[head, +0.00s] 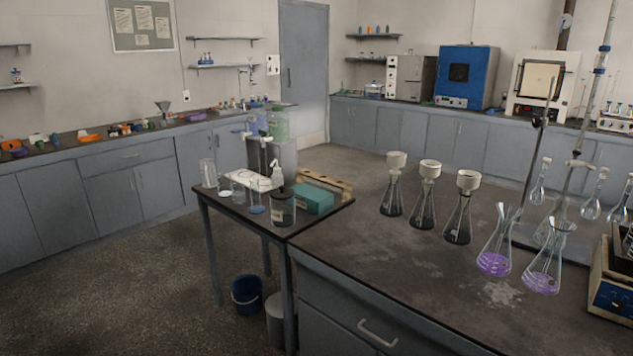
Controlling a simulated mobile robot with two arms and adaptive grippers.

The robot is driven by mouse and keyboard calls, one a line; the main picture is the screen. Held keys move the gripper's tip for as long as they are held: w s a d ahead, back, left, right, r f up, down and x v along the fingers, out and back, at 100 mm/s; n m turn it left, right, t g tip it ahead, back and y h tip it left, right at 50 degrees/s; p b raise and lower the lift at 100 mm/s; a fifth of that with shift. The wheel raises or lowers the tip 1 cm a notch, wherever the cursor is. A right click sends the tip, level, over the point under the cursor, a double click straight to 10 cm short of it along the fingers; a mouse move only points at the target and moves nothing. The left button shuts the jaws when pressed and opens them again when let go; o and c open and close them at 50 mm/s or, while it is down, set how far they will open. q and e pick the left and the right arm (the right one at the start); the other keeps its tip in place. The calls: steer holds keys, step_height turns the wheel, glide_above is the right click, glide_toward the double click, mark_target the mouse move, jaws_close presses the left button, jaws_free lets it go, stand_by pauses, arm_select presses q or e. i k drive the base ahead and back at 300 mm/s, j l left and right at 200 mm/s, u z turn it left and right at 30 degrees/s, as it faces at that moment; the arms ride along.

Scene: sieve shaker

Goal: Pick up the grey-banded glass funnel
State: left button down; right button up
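A small grey-looking cone-shaped funnel (163,107) stands on the back-left bench, wide end up. It is far off and too small to tell whether it is glass or has a grey band. Three dark conical flasks on the near bench carry white funnels: a left one (396,158), a middle one (430,167) and a right one (467,180). No grey band can be made out on these. Neither of my grippers shows in the head view.
The near bench (350,255) also holds two flasks of purple liquid (494,262) and a clamp stand. A small side table (225,205) bears glassware and a teal box (313,198). A blue bucket (246,295) stands on the floor. Open floor (120,270) lies at left.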

mark_target(557, 236)
steer(key=z, duration=1.3)
steer(key=i+j, duration=0.25)
